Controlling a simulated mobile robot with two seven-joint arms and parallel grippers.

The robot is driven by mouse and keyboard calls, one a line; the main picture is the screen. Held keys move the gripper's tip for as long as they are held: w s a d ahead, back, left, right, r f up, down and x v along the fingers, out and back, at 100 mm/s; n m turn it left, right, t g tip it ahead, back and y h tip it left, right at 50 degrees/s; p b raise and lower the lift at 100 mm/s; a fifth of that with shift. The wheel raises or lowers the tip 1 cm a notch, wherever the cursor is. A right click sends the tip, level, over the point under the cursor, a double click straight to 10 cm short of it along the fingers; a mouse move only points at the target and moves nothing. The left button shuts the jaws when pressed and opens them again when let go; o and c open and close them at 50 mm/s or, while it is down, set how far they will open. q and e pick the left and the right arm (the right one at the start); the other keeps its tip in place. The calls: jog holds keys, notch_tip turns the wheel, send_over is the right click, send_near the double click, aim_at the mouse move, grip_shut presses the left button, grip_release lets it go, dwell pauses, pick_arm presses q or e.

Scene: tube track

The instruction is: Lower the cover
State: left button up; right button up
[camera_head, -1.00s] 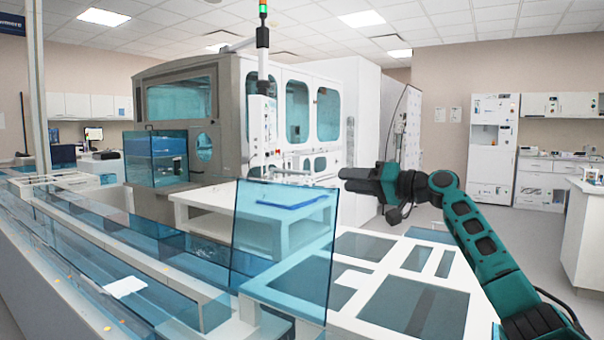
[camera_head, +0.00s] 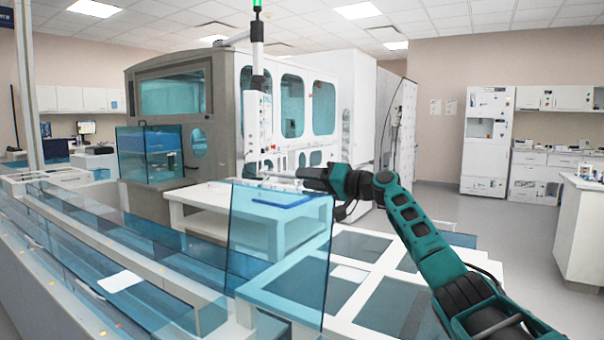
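The cover appears to be the clear blue panel (camera_head: 262,275), raised and standing nearly upright, slightly tilted, at the edge of the tube track (camera_head: 120,262). My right gripper (camera_head: 304,178) comes in from the right and is level with the panel's upper edge, near its top right corner. It looks dark and edge-on. I cannot tell whether its fingers are apart or whether it touches the panel. My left gripper is out of view.
A white frame table with dark panels (camera_head: 385,312) lies below my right arm. A white table (camera_head: 195,192) with a blue item stands behind the panel. A large grey and white machine (camera_head: 300,65) fills the back. Open floor (camera_head: 445,190) lies to the right.

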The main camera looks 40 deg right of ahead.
jog(key=shift+x, duration=1.25)
jog(key=shift+c, duration=0.5)
grip_shut()
